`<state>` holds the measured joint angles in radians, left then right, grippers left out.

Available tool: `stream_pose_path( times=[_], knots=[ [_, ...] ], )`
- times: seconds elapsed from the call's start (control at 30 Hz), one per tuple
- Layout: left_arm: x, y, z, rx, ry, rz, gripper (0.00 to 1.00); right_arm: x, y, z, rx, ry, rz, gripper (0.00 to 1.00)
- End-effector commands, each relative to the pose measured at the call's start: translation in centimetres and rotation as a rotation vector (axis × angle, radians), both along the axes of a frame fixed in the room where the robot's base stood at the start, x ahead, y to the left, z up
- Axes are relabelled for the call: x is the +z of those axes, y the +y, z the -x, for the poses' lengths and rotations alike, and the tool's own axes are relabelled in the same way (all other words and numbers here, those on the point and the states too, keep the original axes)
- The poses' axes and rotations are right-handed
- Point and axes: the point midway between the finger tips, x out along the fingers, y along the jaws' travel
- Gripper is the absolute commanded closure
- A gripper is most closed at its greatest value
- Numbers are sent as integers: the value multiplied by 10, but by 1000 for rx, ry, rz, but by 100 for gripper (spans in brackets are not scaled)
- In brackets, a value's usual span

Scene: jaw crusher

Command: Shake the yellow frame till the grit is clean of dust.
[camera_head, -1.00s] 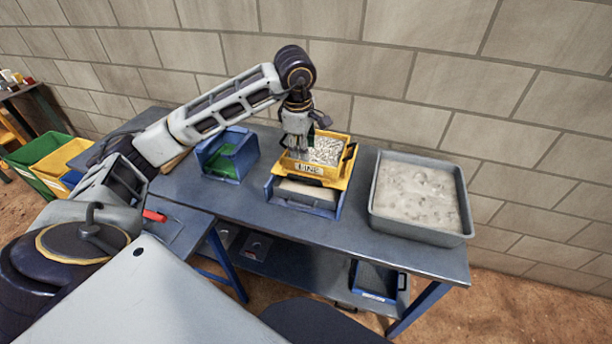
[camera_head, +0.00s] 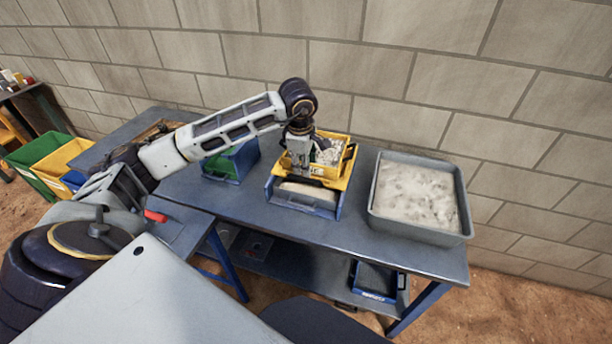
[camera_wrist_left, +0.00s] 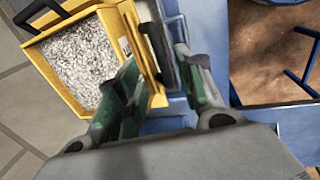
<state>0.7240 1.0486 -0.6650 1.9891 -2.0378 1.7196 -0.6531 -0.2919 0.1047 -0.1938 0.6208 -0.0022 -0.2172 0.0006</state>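The yellow frame (camera_head: 337,184) holds pale grey grit (camera_head: 328,157) and sits on a blue tray (camera_head: 300,207) with pale material inside. In the left wrist view the yellow frame (camera_wrist_left: 134,38) shows its grit (camera_wrist_left: 78,62) and a dark handle (camera_wrist_left: 158,48) on its near side. My left gripper (camera_head: 302,176) is low at the frame's front side, hiding part of it. In the left wrist view its green-padded fingers (camera_wrist_left: 165,85) stand apart, with the frame's edge and handle around the gap; I see no grip closed on it. My right gripper is out of view.
A grey tray (camera_head: 375,222) of pale, lumpy powder stands to the right on the blue-grey table (camera_head: 255,222). A blue bin (camera_head: 238,178) with green inside is to the left. A small blue tray (camera_head: 375,281) is on the lower shelf. A block wall stands behind.

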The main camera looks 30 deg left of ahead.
Motion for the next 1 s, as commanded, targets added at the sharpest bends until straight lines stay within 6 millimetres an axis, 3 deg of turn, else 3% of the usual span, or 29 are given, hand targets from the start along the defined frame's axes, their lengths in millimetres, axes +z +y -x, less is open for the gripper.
stream_pose_path(
  times=[0.2, 0.5, 0.97, 1.0],
  knots=[
    [-29, 1, -4, -1, 4, 0, 63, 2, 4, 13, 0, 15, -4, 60],
    [-60, 3, -11, 0, 1, -1, 63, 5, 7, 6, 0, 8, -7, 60],
    [-68, 3, -12, -1, 1, 0, 63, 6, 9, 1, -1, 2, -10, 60],
    [-68, 3, -12, -1, 1, 0, 67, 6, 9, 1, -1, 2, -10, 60]
  ],
)
